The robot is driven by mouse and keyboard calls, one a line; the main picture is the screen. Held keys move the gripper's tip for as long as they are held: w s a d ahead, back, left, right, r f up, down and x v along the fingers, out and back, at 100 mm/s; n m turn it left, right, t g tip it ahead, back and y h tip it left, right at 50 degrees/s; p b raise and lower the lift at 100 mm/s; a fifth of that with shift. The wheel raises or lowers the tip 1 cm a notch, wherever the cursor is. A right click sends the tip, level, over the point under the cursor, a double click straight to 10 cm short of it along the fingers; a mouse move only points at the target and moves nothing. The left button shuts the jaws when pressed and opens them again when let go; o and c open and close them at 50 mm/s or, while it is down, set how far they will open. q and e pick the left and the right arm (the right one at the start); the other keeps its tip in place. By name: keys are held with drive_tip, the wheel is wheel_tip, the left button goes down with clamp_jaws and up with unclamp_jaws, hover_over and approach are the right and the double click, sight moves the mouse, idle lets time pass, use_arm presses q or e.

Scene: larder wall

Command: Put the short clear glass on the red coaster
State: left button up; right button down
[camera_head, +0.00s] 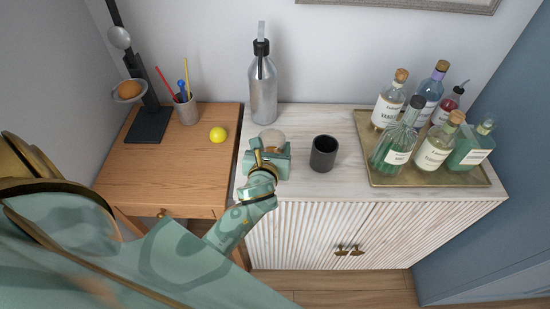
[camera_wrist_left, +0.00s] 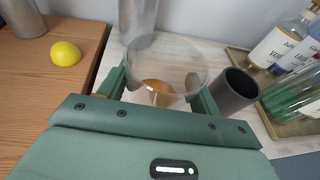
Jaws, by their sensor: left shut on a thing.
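My left gripper (camera_head: 269,153) is over the left part of the pale cabinet top. It is shut on the short clear glass (camera_head: 272,137), which shows as a round see-through rim beyond the fingers. In the left wrist view the glass (camera_wrist_left: 178,58) stands between the two green fingers (camera_wrist_left: 160,92). An orange-brown patch shows through its lower part; I cannot tell what it is. I cannot tell whether the glass touches the cabinet top. I see no clear red coaster; the gripper and arm hide part of the top. My right gripper is not in view.
A dark grey cup (camera_head: 323,154) stands just right of the gripper. A steel bottle (camera_head: 263,88) stands behind it. A brass tray (camera_head: 480,179) with several bottles is at the right. A lemon (camera_head: 218,134) and a pen cup (camera_head: 187,112) are on the wooden table (camera_head: 165,175).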

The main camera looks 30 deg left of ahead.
use_arm(q)
drive_tip(key=shift+w+f, duration=0.4)
drive_tip(key=shift+f, duration=0.1)
drive_tip(key=f, duration=0.1)
drive_tip(key=f+b, duration=0.2)
drive_tip(key=shift+w+f, duration=0.25)
drive_tip(key=shift+f, duration=0.1)
drive_tip(key=shift+r, duration=0.1)
drive_tip(key=o, duration=1.2)
